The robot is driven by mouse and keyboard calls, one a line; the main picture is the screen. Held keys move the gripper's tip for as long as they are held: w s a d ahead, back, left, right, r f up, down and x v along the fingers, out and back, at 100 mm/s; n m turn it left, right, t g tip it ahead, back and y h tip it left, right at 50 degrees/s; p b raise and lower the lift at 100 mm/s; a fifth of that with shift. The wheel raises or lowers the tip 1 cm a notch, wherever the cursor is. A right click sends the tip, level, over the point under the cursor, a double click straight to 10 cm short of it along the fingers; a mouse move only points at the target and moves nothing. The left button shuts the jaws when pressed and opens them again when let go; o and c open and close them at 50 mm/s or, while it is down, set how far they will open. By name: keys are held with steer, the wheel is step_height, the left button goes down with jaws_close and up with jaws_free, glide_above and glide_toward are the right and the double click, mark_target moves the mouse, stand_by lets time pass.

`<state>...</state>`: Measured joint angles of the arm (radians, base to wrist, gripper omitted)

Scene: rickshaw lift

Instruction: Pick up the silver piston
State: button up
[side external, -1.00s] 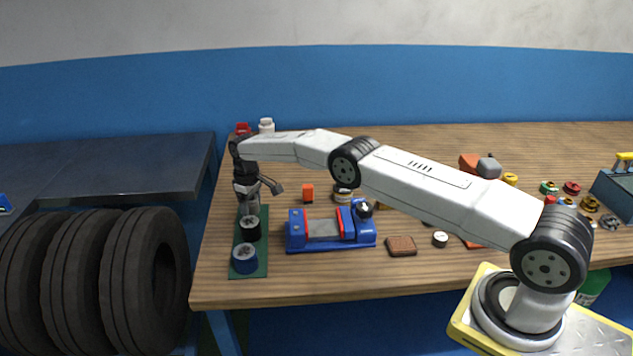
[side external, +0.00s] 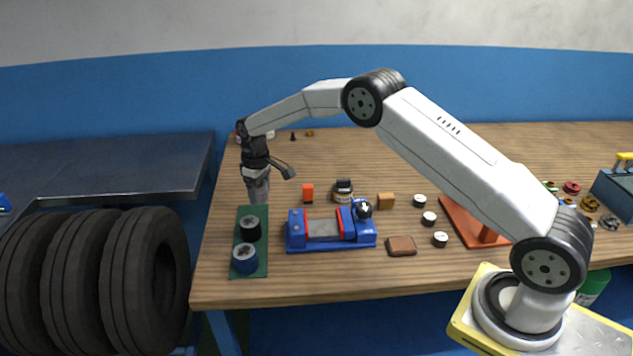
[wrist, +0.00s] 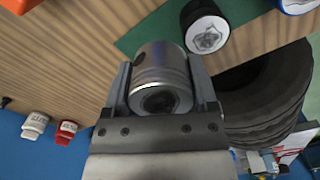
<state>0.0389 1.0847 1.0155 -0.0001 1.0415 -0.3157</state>
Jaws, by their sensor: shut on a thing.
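The silver piston (wrist: 160,75) is a metal cylinder clamped between the two fingers of my gripper (wrist: 165,90) in the wrist view. In the side view my gripper (side external: 257,180) points down with the piston (side external: 258,192) below it, over the far end of the green mat (side external: 250,270). The piston looks raised off the mat, though the exact gap is hard to tell.
A blue vise (side external: 330,230) stands right of the mat. An orange block (side external: 308,193), a jar (side external: 343,191), a brown block (side external: 386,201), a brown wallet-like piece (side external: 401,246) and several small round pieces lie around it. Tyres (side external: 150,270) stand left of the bench. The bench's back left is mostly clear.

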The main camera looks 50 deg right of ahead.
steer(key=s+r, duration=0.4)
steer(key=s, duration=0.5)
steer(key=shift+s+a+r, duration=0.2)
steer(key=shift+r, duration=0.05)
stand_by(0.6)
glide_above(324, 228)
step_height(324, 228, down, 3)
steer(key=shift+r, duration=0.1)
steer(key=shift+f, duration=0.25)
steer(key=shift+f, duration=2.95)
steer(key=shift+f, duration=0.45)
stand_by(0.9)
